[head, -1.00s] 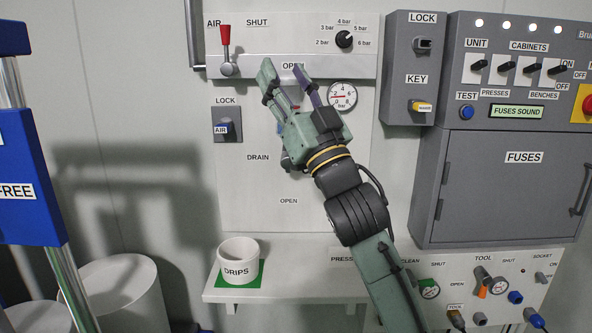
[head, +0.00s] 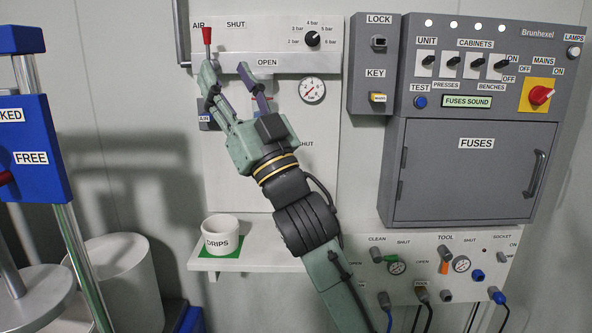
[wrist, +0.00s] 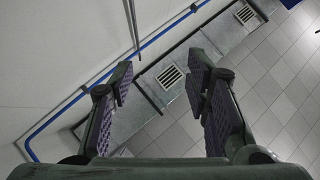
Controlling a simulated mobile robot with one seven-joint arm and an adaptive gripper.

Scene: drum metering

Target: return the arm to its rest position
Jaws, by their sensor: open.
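My gripper (head: 226,70) is open and empty, raised in front of the white air panel (head: 325,130) in the head view. Its left fingertip overlaps the area just below the red-handled air lever (head: 207,36); whether they touch cannot be told. My arm reaches up from the bottom of the picture. In the wrist view, the two purple-padded fingers of my gripper (wrist: 160,72) stand apart with nothing between them. They hang over a grey tiled floor (wrist: 270,85). The lever's base and part of the lock box (head: 206,118) are hidden by my gripper.
A pressure gauge (head: 312,90) is right of my gripper. A white drips cup (head: 221,236) stands on a shelf (head: 205,263). The grey fuse cabinet (head: 470,185) and lower valve panel (head: 440,283) are to the right. A blue-and-chrome stand (head: 40,150) is at the left.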

